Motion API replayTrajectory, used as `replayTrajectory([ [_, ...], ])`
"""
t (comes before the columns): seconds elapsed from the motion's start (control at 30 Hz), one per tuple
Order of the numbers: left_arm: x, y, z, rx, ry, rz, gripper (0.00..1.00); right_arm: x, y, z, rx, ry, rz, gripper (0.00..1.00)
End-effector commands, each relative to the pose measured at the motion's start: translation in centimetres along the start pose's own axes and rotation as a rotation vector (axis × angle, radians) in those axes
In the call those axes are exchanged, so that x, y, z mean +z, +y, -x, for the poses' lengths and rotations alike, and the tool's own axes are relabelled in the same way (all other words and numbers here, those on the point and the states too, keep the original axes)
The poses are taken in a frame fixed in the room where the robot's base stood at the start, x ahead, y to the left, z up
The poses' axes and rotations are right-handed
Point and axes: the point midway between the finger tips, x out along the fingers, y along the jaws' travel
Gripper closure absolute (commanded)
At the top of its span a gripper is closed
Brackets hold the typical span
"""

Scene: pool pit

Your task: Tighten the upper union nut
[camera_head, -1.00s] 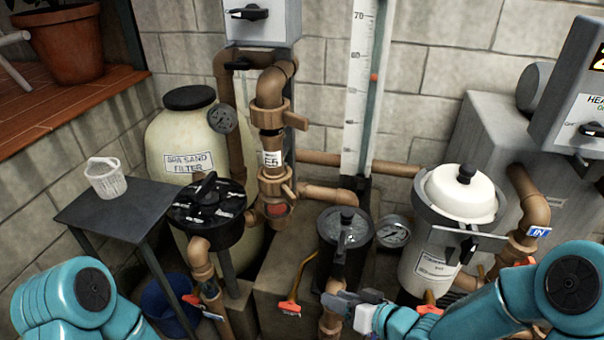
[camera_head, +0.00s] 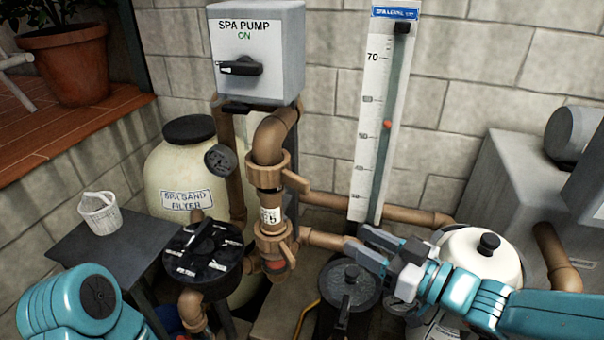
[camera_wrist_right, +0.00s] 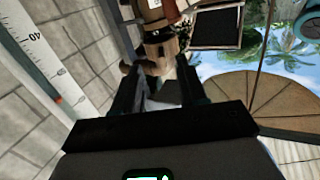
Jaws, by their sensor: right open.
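The upper union nut (camera_head: 267,172) is a brown ring with side lugs, on the vertical brown pipe below the spa pump box. The lower union nut (camera_head: 272,242) sits beneath it, past a white-labelled pipe section. My right gripper (camera_head: 359,243) is open and empty, to the right of the pipe and below the upper nut's height, apart from both nuts. In the right wrist view a brown fitting (camera_wrist_right: 158,50) shows beyond the open right gripper (camera_wrist_right: 157,85); I cannot tell which nut it is. My left gripper is out of view.
The spa pump box (camera_head: 255,52) is above the nuts. A level gauge (camera_head: 375,120) stands upright right of the pipe. A black multiport valve (camera_head: 202,255) is lower left, a dark lidded pot (camera_head: 350,284) below my right gripper. A horizontal pipe (camera_head: 400,211) runs behind.

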Motion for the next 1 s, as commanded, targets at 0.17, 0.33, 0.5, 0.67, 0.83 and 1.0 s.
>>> replayTrajectory([
  [0.17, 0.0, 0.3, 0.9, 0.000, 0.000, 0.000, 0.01, -3.4, -0.4, 1.1, 0.018, 0.036, 0.050, 0.58],
  [0.33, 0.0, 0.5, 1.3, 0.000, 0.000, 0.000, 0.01, -4.5, -0.8, 1.1, 0.021, 0.047, 0.063, 0.58],
  [0.5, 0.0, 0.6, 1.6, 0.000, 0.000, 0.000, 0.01, -4.5, -0.9, -1.4, 0.016, 0.046, 0.061, 0.58],
  [0.67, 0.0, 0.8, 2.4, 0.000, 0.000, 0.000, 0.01, -4.7, -0.8, -5.3, 0.015, 0.044, 0.060, 0.58],
  [0.83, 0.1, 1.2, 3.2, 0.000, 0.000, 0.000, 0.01, -5.0, -0.7, -9.5, 0.016, 0.044, 0.061, 0.58],
  [1.0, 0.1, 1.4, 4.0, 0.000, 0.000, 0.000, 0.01, -5.0, -0.5, -12.8, 0.018, 0.044, 0.061, 0.58],
])
